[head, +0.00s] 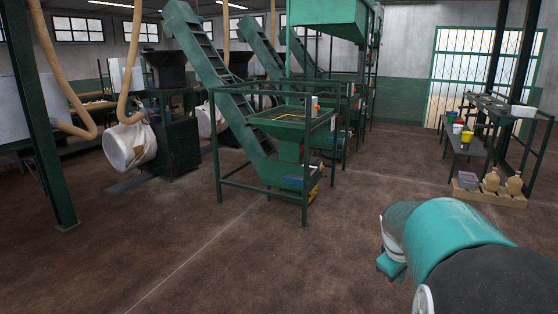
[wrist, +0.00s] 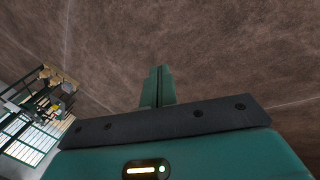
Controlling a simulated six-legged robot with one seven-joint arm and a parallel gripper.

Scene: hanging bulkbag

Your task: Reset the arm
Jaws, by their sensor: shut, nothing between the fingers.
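My gripper (wrist: 160,75) shows in the wrist view with its two green fingers pressed together, shut and empty. It is above the bare brown floor, with nothing near the fingertips. In the head view my teal and black arm (head: 445,230) shows at the lower right, apart from the machines. My gripper's fingers cannot be made out in the head view.
A green hopper frame (head: 305,165) with a sloped conveyor (head: 205,65) stands ahead. A white bulk bag (head: 130,146) hangs at the left, near a green post (head: 48,120). A bench (head: 468,145) with small tubs stands at the right. The brown floor (head: 215,265) between is clear.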

